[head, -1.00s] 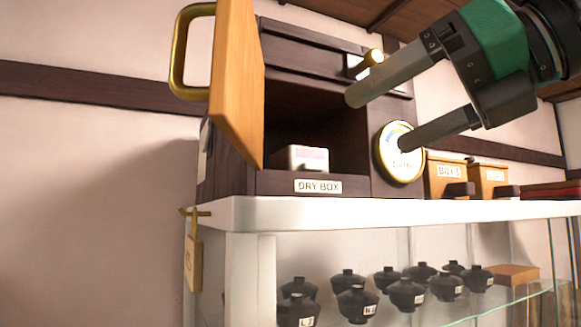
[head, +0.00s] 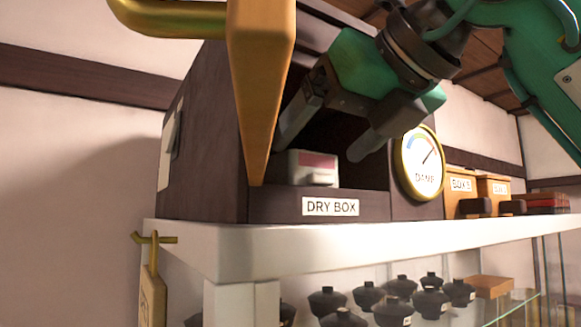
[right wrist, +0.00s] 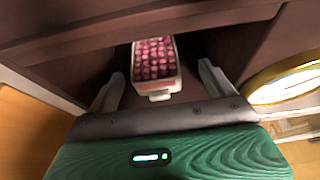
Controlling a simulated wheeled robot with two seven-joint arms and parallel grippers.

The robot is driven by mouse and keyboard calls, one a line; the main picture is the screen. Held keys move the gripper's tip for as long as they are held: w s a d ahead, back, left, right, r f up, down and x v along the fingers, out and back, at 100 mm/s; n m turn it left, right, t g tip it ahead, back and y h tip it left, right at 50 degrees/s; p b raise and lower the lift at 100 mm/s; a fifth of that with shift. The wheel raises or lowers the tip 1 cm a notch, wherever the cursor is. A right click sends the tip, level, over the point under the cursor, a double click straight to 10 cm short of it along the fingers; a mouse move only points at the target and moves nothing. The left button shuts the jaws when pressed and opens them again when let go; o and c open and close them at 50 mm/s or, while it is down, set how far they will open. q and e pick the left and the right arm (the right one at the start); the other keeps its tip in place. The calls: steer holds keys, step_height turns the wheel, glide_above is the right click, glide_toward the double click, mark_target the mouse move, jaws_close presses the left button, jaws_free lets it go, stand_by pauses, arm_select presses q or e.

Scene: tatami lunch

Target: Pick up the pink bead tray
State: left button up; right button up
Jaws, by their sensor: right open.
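The pink bead tray (head: 314,170) is a small white tray with a pink label or contents, sitting inside the open dry box (head: 330,205). In the right wrist view the tray (right wrist: 155,67) shows rows of pink beads and a small front tab. My right gripper (head: 322,148) is at the mouth of the box, with its fingers apart. In the right wrist view the open fingers (right wrist: 162,85) lie on either side of the tray's near end, with gaps, not touching it. My left gripper is not in view.
The orange door (head: 262,90) with a brass handle stands open left of the opening. A round dial (head: 422,165) is right of it. Wooden boxes (head: 462,190) stand farther right on the white counter (head: 300,245). Black lidded bowls (head: 395,312) are below behind glass.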

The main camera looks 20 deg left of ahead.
mark_target(302, 156)
steer(key=shift+r+p, duration=0.15)
steer(key=shift+p, duration=0.25)
steer(key=p+x, duration=0.2)
steer(key=x, duration=0.2)
steer(key=shift+s+a+r+p, duration=0.15)
steer(key=shift+a+p, duration=0.15)
steer(key=shift+a, duration=0.35)
steer(key=shift+d, duration=0.3)
steer(key=shift+c, duration=0.4)
steer(key=shift+a, duration=0.1)
steer(key=c, duration=1)
